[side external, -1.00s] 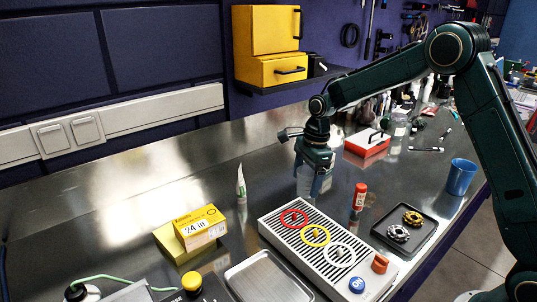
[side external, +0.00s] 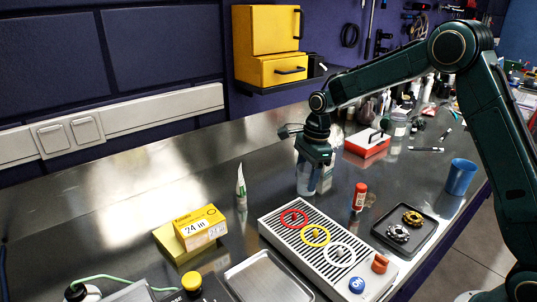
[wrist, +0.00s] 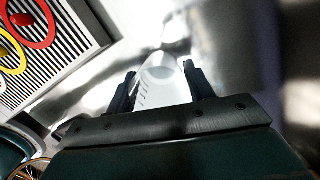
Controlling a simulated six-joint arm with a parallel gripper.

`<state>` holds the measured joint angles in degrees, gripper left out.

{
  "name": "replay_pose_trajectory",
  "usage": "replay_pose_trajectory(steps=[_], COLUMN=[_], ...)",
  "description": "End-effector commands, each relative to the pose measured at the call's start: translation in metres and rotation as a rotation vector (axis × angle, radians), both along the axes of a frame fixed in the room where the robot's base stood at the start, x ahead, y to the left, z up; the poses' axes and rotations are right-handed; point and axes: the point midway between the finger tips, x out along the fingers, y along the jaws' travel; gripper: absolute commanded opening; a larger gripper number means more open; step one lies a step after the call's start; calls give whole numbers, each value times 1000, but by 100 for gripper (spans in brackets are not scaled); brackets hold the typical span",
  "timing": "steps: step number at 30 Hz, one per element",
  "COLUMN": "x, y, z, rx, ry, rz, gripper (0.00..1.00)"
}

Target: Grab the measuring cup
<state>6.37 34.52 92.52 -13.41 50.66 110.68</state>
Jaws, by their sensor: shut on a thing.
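The measuring cup (side external: 307,181) is clear, with dark graduation marks on its side. It is upright over the metal bench, behind the striped drain tray; I cannot tell whether its base touches the bench. My gripper (side external: 316,165) points down over it, shut on its sides. In the wrist view the cup (wrist: 162,85) sits between the two dark fingers of my gripper (wrist: 160,88), one on each side. The fingers and palm hide part of the cup.
A grey ribbed tray (side external: 275,228) with red, yellow and white rings lies in front. A white tube (side external: 241,187) stands left, a red-capped bottle (side external: 359,197) right. A red box (side external: 367,143) is behind right. A yellow box (side external: 199,227) and a blue cup (side external: 460,177) are farther off.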

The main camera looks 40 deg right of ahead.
Motion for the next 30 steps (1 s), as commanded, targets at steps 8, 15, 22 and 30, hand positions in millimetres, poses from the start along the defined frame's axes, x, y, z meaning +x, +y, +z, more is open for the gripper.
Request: replay_pose_trajectory(steps=[8,15,22,30], x=[1,0,0,0], y=[0,0,0,0], z=[37,73,90,92], rx=[0,0,0,0], ry=[-5,-4,-1,0], rz=[-1,-1,-1,-1], gripper=[31,31,31,31])
